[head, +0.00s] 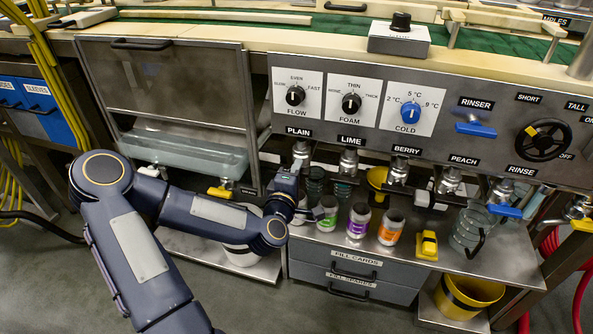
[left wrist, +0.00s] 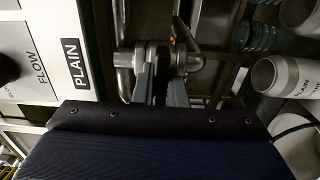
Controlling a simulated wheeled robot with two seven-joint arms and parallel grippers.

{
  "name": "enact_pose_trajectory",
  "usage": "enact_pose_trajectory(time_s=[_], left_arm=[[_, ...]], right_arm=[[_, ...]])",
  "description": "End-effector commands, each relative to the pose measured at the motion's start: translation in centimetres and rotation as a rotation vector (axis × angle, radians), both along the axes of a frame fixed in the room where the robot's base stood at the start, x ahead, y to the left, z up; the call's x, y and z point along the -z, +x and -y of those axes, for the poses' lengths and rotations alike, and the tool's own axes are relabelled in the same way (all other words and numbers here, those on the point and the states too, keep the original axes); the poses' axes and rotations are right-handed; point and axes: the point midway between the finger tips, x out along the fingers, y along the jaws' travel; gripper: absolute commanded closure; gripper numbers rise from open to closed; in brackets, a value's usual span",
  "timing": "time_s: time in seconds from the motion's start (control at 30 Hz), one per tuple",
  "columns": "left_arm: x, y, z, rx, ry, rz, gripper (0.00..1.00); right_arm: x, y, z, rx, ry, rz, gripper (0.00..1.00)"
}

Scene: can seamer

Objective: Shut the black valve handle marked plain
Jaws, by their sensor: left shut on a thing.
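The plain valve (head: 300,150) hangs under the panel, just below the PLAIN label (head: 298,131). My left gripper (head: 296,176) is at this valve from below, in front of it. In the left wrist view the two fingers (left wrist: 161,85) are close together at the metal valve body (left wrist: 150,55), shut on the dark handle (left wrist: 161,88) between them. The handle is mostly hidden by the fingers, and its angle cannot be told. The PLAIN label (left wrist: 75,63) shows at left in the wrist view. My right gripper is not in view.
The lime (head: 348,160), berry (head: 399,167) and peach (head: 449,180) valves hang to the right.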

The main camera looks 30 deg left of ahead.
Motion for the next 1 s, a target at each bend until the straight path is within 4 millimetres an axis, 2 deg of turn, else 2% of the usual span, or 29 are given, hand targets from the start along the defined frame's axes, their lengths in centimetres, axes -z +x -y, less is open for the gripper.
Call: enact_pose_trajectory(time_s=[0.13,0.17,0.33,0.67,1.0], left_arm=[[0.1,0.0,0.0,0.001,0.002,-0.001,1.00],[0.1,0.0,0.0,0.001,0.001,-0.002,0.87],[0.1,0.0,0.0,0.001,0.001,-0.001,0.67],[0.0,-0.4,0.1,0.000,0.001,-0.001,0.67],[0.0,-5.6,1.4,0.002,0.000,-0.002,0.67]], right_arm=[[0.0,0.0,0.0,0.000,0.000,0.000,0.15],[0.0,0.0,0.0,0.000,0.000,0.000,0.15],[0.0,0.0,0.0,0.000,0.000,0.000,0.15],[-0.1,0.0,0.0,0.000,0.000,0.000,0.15],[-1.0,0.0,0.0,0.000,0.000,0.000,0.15]])
